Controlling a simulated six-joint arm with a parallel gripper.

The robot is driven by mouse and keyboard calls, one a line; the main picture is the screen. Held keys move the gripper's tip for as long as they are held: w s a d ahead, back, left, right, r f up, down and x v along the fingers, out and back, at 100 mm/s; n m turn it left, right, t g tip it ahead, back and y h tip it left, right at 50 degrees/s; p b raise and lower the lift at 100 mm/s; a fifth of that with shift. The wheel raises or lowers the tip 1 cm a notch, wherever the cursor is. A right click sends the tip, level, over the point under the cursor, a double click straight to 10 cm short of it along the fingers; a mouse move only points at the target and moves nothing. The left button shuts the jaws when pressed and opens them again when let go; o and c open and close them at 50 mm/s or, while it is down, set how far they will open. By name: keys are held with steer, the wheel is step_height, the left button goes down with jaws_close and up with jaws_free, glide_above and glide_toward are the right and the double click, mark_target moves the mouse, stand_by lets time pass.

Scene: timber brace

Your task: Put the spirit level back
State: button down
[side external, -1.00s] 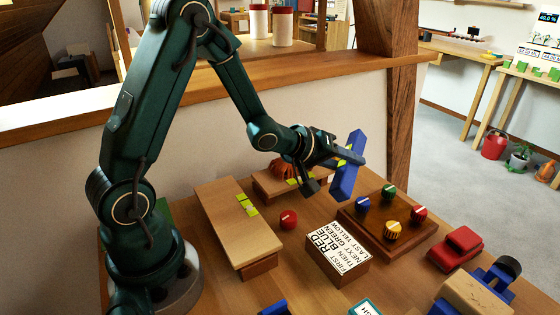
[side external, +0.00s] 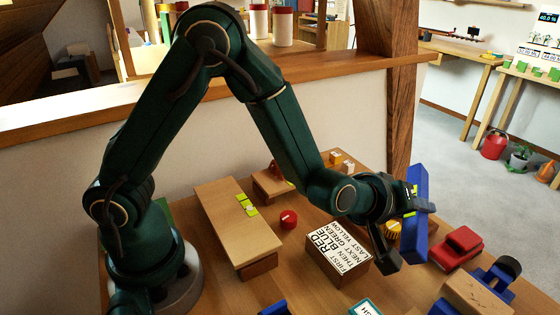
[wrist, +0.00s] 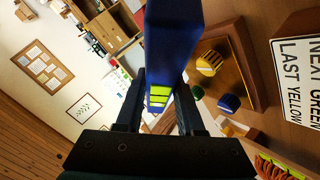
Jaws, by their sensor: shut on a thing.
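The spirit level is a blue bar (side external: 416,220) with yellow-green vials, held upright and slightly tilted in my gripper (side external: 408,212). My gripper is shut on it near its middle, above the right part of the table. In the wrist view the blue level (wrist: 172,40) stands between the two fingers (wrist: 158,105), its yellow-green vial showing at the grip. The level's lower end is near the red toy car in the side view, and I cannot tell the gap between them.
A sign block (side external: 338,255) stands left of my gripper. A red toy car (side external: 455,248) is to the right. A wooden board with coloured knobs, one yellow (side external: 393,230), is partly hidden behind my gripper. A long wooden block (side external: 238,225) and a red knob (side external: 288,219) are further left.

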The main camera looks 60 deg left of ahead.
steer(key=s+a+r, duration=0.3)
steer(key=a+r, duration=0.5)
steer(key=r, duration=0.2)
steer(key=s+a+r, duration=0.3)
steer(key=a+r, duration=0.5)
steer(key=r, duration=0.1)
steer(key=w+a+f+g+y, duration=0.1)
steer(key=w+f+g+y, duration=0.1)
steer(key=f, duration=0.5)
steer(key=w+a+f+g+y, duration=0.1)
steer(key=w+f+g, duration=0.1)
steer(key=f, duration=0.5)
steer(key=w+a+f+g+y, duration=0.1)
steer(key=w+f+g+y, duration=0.1)
steer(key=f, duration=0.6)
steer(key=shift+w+m+g+y, duration=0.25)
steer(key=shift+m+g+y, duration=0.05)
steer(key=shift+g, duration=0.1)
steer(key=shift+f, duration=0.1)
